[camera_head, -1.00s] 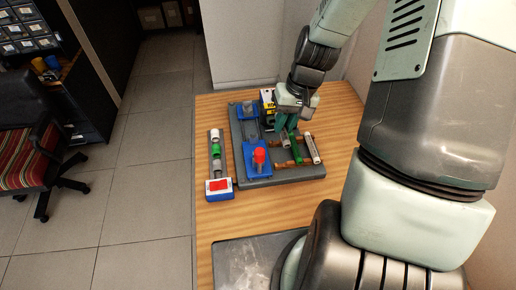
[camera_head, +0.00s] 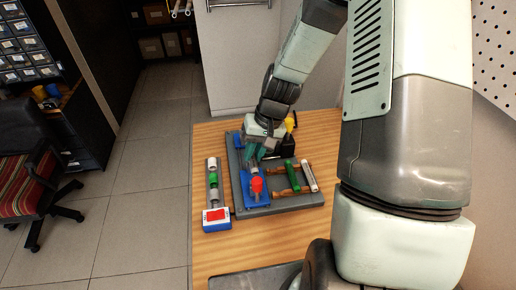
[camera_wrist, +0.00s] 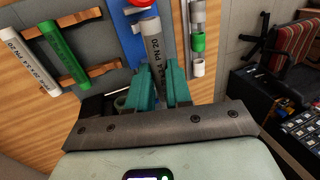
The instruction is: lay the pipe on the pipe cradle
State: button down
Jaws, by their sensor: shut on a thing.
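A grey pipe (camera_wrist: 153,42) with printed lettering is held between the teal fingers of my gripper (camera_wrist: 163,84) in the wrist view. In the head view my gripper (camera_head: 256,156) is over the left part of the grey board. A second blue piece (camera_head: 238,141) is at the board's far left. I cannot tell whether the pipe touches the cradle.
A green pipe (camera_head: 291,175) and a white pipe (camera_head: 309,176) lie across brown wooden supports (camera_head: 301,189) on the right of the board. A rail of white, green and grey fittings (camera_head: 213,180) stands left of the board. A black-and-yellow object (camera_head: 288,142) is behind. Bare wood borders the board.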

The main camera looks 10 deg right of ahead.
jog(key=shift+f, duration=2.5)
jog(key=c, duration=1)
grip_release()
jog(key=shift+o, duration=0.2)
